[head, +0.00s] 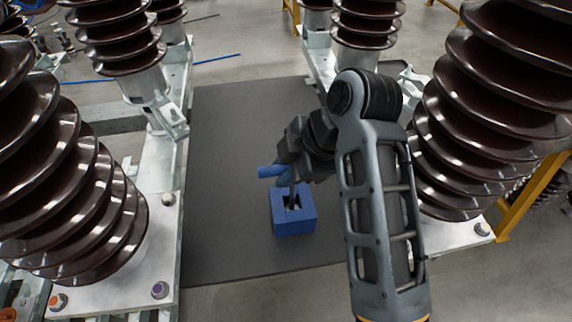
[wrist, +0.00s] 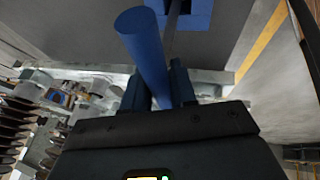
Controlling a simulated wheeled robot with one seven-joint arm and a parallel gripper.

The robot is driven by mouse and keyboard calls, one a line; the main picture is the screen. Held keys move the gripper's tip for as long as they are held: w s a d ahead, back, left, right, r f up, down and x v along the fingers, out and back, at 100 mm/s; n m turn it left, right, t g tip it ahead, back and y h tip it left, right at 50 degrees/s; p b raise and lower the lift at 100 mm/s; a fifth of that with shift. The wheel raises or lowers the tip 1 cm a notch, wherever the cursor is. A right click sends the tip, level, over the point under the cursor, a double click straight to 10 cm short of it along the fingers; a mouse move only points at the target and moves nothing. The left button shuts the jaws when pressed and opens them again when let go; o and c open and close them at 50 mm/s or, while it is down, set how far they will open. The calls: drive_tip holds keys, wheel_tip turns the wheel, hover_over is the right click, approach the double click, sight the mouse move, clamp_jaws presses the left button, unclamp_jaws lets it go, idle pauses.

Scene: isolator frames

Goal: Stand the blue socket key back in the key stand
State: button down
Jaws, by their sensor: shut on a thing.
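The blue socket key's handle (head: 269,172) sticks out to the left of my gripper (head: 287,168) in the head view. In the wrist view the blue handle (wrist: 146,50) runs up between the dark fingers of my gripper (wrist: 158,92), which is shut on it. A dark shaft (wrist: 172,28) shows beside the handle, towards the stand. The blue key stand (head: 294,224) is a block with an opening in its top, just below my gripper; it also shows in the wrist view (wrist: 202,14). The shaft's lower end appears at the opening; I cannot tell how deep it sits.
The stand rests on a dark grey mat (head: 225,130) with clear room around it. Large brown ribbed insulators (head: 62,170) on metal bases flank the mat on both sides. A yellow frame (head: 530,190) stands at the right.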

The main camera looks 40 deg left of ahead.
drive_tip(key=shift+f, duration=0.45)
drive_tip(key=c, duration=0.8)
unclamp_jaws()
drive_tip(key=shift+b+v, duration=0.45)
drive_tip(key=shift+v, duration=3.45)
drive_tip(key=shift+f, duration=0.1)
